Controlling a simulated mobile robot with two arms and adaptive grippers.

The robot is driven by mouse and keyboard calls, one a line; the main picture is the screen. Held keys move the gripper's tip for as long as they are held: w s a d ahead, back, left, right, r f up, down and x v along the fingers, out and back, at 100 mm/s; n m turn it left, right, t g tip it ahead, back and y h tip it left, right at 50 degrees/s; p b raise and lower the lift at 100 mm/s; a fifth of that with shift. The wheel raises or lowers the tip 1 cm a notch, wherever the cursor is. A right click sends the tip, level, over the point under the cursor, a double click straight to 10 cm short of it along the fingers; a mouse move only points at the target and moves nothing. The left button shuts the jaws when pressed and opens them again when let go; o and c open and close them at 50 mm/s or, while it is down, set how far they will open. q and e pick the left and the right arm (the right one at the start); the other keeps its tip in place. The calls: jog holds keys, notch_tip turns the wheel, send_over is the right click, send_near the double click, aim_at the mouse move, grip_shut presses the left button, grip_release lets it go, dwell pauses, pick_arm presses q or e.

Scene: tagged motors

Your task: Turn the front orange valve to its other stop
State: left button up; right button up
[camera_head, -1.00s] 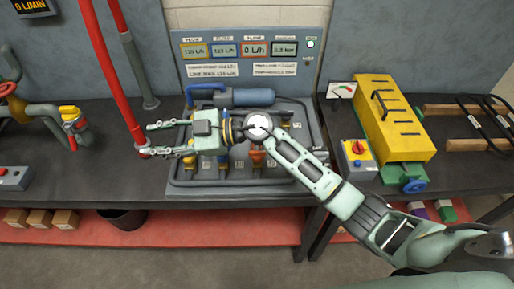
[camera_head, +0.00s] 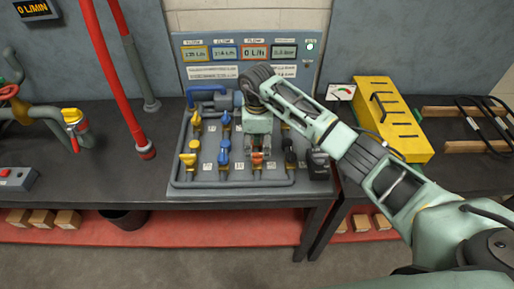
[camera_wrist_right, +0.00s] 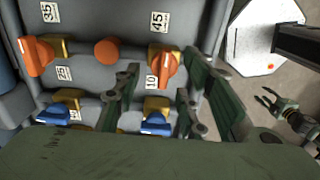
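The front orange valve (camera_head: 257,160) is at the front of the panel's orange column, partly hidden below my right gripper (camera_head: 256,146). My right gripper (camera_wrist_right: 157,108) is open, one finger on each side of this valve's column. I cannot tell whether the fingers touch it. A second orange valve (camera_wrist_right: 38,55) lies to the left. My left gripper (camera_wrist_right: 266,97) shows small at the right of the wrist view, its fingers apart; the head view lacks it.
Blue valves (camera_wrist_right: 57,112) stand beside the orange ones in the wrist view. Yellow valves (camera_head: 188,160) and black knobs (camera_head: 290,158) flank them on the grey panel (camera_head: 180,184). A yellow box (camera_head: 400,130) stands right; a red pipe (camera_head: 110,75) rises left.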

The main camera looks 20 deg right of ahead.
aim_at(257, 157)
jog(key=shift+f, duration=1.3)
grip_shut()
